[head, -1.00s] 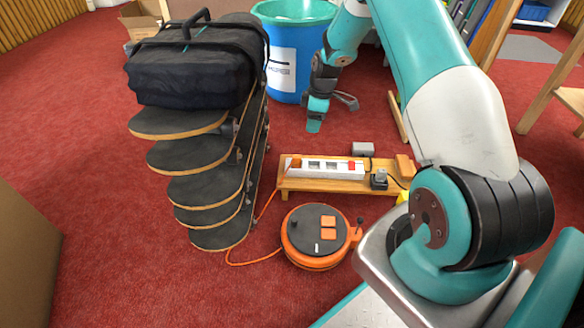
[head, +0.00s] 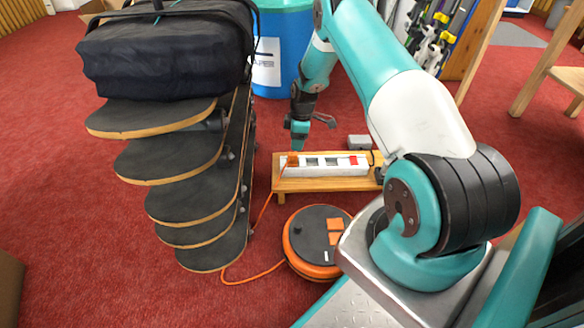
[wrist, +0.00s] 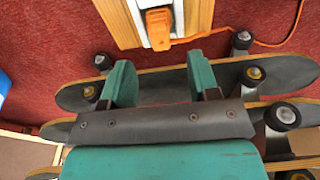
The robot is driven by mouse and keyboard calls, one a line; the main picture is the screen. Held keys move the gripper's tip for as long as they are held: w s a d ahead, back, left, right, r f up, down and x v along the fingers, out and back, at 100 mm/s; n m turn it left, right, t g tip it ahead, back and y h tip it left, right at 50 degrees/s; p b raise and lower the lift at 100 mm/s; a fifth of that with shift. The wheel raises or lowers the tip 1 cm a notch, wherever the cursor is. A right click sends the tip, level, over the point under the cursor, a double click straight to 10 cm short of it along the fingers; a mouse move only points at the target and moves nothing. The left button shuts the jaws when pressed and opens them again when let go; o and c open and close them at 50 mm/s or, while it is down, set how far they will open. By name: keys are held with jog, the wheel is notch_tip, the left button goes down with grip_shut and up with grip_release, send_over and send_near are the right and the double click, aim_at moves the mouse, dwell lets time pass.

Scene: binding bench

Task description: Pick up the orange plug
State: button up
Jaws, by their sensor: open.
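The orange plug (wrist: 160,25) sits at the near end of the white power strip (wrist: 145,5) in the wrist view, its orange cord running off to the right. In the head view the plug (head: 292,159) shows small at the left end of the strip (head: 335,165), on a low wooden bench (head: 325,184). My gripper (wrist: 162,85) is open and empty, its two teal fingers apart, with the plug ahead of the gap between them. In the head view my gripper (head: 300,140) hangs just above the strip's left end.
A stack of skateboards (head: 200,200) with a black bag (head: 165,50) on top stands close on the left. An orange cable reel (head: 315,240) lies in front of the bench. A blue bin (head: 285,55) stands behind. Red carpet is clear at far left.

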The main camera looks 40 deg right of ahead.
aim_at(293, 154)
jog(key=f+b, duration=0.1)
jog(key=f, duration=0.1)
jog(key=f+b, duration=0.2)
jog(key=f, duration=0.1)
jog(key=w+a+f+b, duration=0.1)
jog(key=f+b, duration=0.1)
jog(key=f, duration=0.1)
jog(key=shift+r, duration=0.15)
jog(key=c, duration=0.9)
